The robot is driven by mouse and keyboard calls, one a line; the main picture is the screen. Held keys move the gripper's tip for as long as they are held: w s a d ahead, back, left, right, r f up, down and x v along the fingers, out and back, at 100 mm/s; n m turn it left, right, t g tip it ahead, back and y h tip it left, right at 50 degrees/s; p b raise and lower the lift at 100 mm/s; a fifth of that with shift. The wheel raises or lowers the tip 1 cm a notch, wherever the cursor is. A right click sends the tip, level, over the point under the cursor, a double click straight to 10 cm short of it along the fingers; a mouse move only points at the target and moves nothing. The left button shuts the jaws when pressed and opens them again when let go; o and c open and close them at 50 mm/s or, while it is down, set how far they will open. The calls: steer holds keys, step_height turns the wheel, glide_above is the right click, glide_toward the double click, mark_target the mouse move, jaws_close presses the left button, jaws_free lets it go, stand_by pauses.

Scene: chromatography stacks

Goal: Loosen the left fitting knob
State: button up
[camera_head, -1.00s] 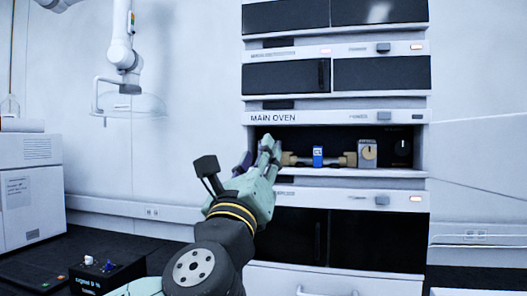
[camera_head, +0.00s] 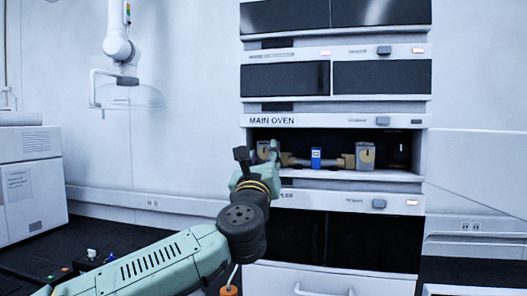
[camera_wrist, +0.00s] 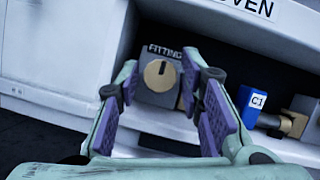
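The left fitting is a grey block with a round tan knob (camera_wrist: 160,76) and a "FITTING" label in the wrist view. Its knob also shows in the head view (camera_head: 263,149), at the left end of the open oven bay. The knob's slot is close to upright. My gripper (camera_wrist: 160,92) is open and empty, its purple finger pads spread to either side of the knob in the wrist view. The fingers appear short of the knob, with no contact visible. In the head view my gripper (camera_head: 266,163) partly covers the fitting.
A column with a blue C1 tag (camera_head: 316,158) lies right of the left fitting, with brass ends. A right fitting block (camera_head: 365,157) stands beyond it. The oven shelf lip (camera_head: 360,175) runs below, and the bay's top edge (camera_head: 340,121) above.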

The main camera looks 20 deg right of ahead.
steer(key=shift+c, duration=0.5)
jaws_close()
